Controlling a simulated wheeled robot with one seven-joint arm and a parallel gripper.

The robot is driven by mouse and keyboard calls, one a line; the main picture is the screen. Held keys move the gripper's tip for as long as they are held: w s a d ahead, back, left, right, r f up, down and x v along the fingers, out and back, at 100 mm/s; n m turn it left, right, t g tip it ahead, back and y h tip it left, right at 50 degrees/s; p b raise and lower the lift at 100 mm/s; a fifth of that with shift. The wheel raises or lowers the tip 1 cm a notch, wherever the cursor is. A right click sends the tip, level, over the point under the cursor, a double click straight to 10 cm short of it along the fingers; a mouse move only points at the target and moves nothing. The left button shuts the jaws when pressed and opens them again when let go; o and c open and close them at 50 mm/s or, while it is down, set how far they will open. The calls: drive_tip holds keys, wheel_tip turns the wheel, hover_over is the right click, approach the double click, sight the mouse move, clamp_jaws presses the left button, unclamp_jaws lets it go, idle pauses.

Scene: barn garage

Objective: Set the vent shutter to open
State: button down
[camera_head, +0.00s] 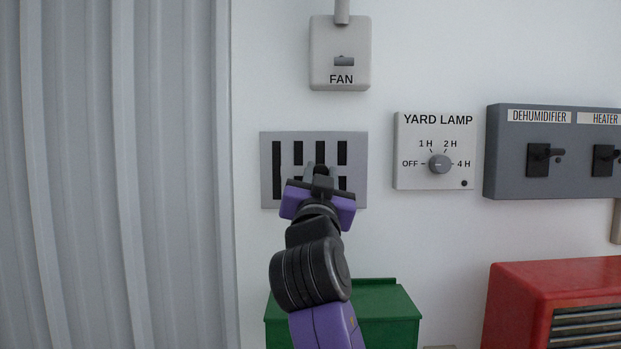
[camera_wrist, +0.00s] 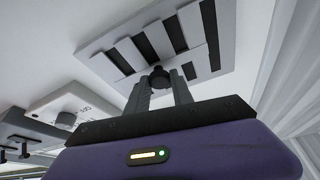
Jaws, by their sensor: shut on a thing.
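The vent shutter (camera_head: 357,160) is a grey plate on the white wall with several upright dark slots. The leftmost slot shows dark along its length; grey bands interrupt others. My gripper (camera_head: 320,171) is in front of its lower middle and hides part of it. In the wrist view the slotted plate (camera_wrist: 107,42) is close ahead. A small dark knob (camera_wrist: 159,75) on it sits between my fingertips (camera_wrist: 160,88), and my gripper is shut on it. How far the slots are uncovered behind my gripper is hidden.
A fan switch box (camera_head: 340,45) is above. The yard lamp dial (camera_head: 439,164) and the dehumidifier and heater panel (camera_head: 550,182) are to the right. A green box (camera_head: 385,315) and a red unit (camera_head: 550,280) stand below. Grey corrugated sheeting (camera_head: 180,180) is at left.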

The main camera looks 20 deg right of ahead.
drive_tip(key=shift+d, duration=0.25)
drive_tip(key=c, duration=1.1)
unclamp_jaws()
drive_tip(key=shift+s+d, duration=0.1)
drive_tip(key=b+v, duration=0.2)
drive_tip(key=v, duration=0.6)
drive_tip(key=shift+b, duration=0.3)
